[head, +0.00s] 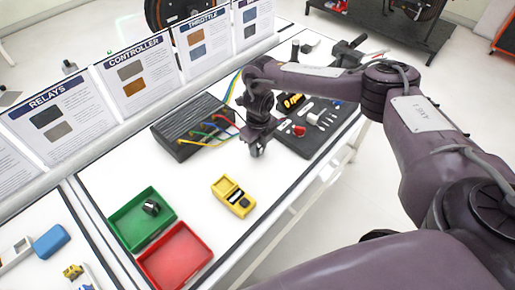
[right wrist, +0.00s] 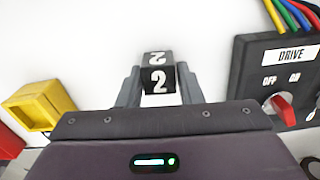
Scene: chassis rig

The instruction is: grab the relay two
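Relay two is a small dark block with a white "2" on its faces (right wrist: 158,80), seen in the right wrist view. It sits between the two fingers of my right gripper (right wrist: 160,88), one finger close on each side. I cannot tell whether the fingers press on it or leave a small gap. My left gripper is not in view.
Green (head: 117,226) and red (head: 152,268) bins are at lower left; the green one holds a dark, shiny part.

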